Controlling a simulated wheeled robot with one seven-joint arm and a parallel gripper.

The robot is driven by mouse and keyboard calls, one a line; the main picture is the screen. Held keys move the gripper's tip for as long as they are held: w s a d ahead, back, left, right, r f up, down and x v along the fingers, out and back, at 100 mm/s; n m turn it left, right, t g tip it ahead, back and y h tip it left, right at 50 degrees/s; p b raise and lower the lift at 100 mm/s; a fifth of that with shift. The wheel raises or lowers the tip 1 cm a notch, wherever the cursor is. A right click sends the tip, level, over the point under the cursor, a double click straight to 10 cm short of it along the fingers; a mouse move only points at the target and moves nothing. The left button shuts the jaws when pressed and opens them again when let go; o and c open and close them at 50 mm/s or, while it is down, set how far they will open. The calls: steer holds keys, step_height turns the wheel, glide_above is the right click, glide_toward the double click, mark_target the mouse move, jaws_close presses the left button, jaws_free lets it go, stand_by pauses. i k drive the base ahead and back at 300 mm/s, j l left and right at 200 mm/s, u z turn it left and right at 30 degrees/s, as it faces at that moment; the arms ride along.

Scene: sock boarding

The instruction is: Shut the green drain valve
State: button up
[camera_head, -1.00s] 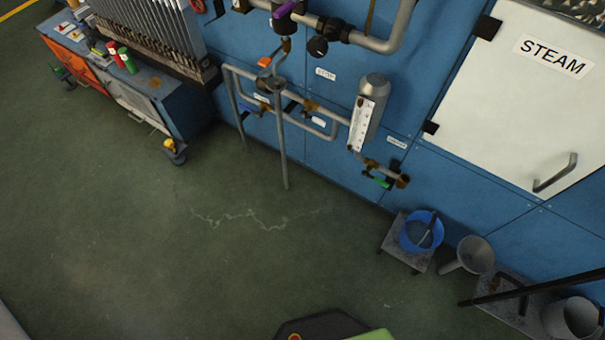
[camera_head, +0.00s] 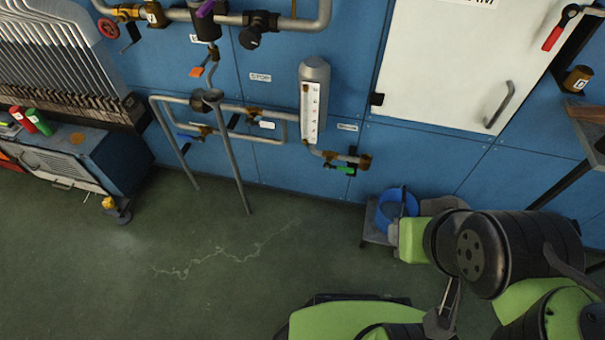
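The green drain valve handle (camera_head: 346,170) is small and sits on a short brassy pipe (camera_head: 338,156) low on the blue wall, just below the grey cylinder with a white gauge scale (camera_head: 311,105). The handle lies roughly along the pipe, slightly slanted. A white label above it is too small to read. My green and black arm is folded at the lower right, well apart from the valve. I cannot make out my gripper's fingertips in this view.
A blue bucket (camera_head: 396,207) stands on a low grey stand right of the valve, partly behind my arm. A bent grey pipe frame (camera_head: 236,165) stands to the left. A cabinet (camera_head: 75,160) is farther left. The green floor before the valve is clear.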

mark_target(339, 168)
steer(key=i+j+u, duration=0.45)
steer(key=i, duration=0.3)
steer(key=i+j+u, duration=0.2)
steer(key=i, duration=0.2)
